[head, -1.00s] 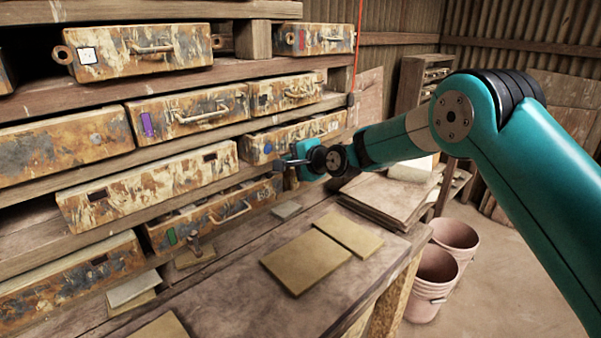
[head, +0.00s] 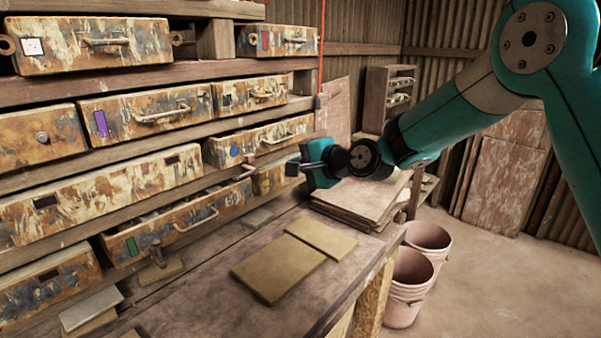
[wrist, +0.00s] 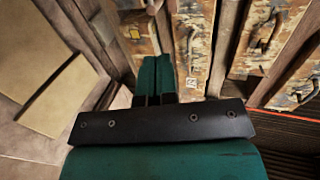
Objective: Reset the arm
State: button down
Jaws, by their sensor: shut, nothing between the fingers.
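My arm is teal with dark joints and reaches in from the right in the head view. My gripper (head: 296,168) points left, toward the rusty drawers, above the back of the workbench. Its fingers are together and empty. In the wrist view my gripper (wrist: 154,75) shows as two teal fingers side by side with nothing between them. Near its tip in the head view is a drawer with a blue dot (head: 259,141). The drawer with a green label (head: 168,225) stands pulled out lower on the left.
The workbench (head: 250,318) carries tan tiles (head: 278,268) and stacked boards (head: 362,198). Pink buckets (head: 411,285) stand on the floor to its right. A small shelf (head: 387,95) stands behind. A red cord (head: 321,50) hangs by the rack. The floor at right is open.

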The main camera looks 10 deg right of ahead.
jog(key=s+d+n+g+h, duration=0.2)
jog(key=s+n, duration=0.3)
jog(key=s, duration=0.8)
jog(key=s+d+n+g+h, duration=0.2)
jog(key=s+d+n+g, duration=0.2)
jog(key=s, duration=0.9)
jog(key=s+d+n+g+h, duration=0.2)
jog(key=s+n, duration=0.5)
jog(key=s, duration=0.6)
jog(key=d+g, duration=0.1)
jog(key=g, duration=0.1)
jog(key=shift+d+f+g, duration=0.15)
jog(key=shift+f+g, duration=0.15)
